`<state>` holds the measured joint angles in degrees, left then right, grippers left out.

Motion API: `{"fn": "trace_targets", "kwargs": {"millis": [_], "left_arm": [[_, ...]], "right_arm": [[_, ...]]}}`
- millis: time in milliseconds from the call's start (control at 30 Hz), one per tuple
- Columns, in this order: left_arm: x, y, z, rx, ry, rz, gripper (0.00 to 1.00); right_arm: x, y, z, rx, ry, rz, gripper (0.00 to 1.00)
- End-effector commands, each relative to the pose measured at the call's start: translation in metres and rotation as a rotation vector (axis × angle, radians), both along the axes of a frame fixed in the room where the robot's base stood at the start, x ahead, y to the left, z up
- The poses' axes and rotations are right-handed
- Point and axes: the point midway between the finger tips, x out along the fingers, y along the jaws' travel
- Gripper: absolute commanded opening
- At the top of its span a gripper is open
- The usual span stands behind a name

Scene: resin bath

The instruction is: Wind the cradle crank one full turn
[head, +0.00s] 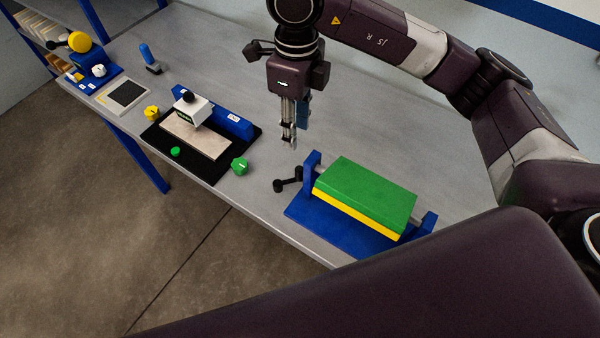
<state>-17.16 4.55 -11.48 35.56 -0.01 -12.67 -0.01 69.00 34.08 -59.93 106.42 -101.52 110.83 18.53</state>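The cradle is a blue base (327,222) with upright end posts. It carries a flat block (366,192), green on top and yellow below. Its black crank (288,180) sticks out from the left post, with a knob at the outer end. My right gripper (290,141) hangs fingers down, beyond the crank in the picture and apart from it. Its fingers look close together and nearly edge-on, so their opening is unclear. Nothing shows held between them. My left gripper is out of view.
A black tray (222,176) with a pale slab and a white block stands left of the cradle. A blue piece (303,112) shows behind my gripper. My dark arm hides the lower right. The rear tabletop is clear.

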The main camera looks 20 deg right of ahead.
Motion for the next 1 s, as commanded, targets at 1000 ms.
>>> {"fn": "trace_targets", "kwargs": {"millis": [1000], "left_arm": [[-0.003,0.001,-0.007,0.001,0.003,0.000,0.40]], "right_arm": [[-0.016,-0.001,-0.106,-0.011,-0.002,0.246,0.33]]}}
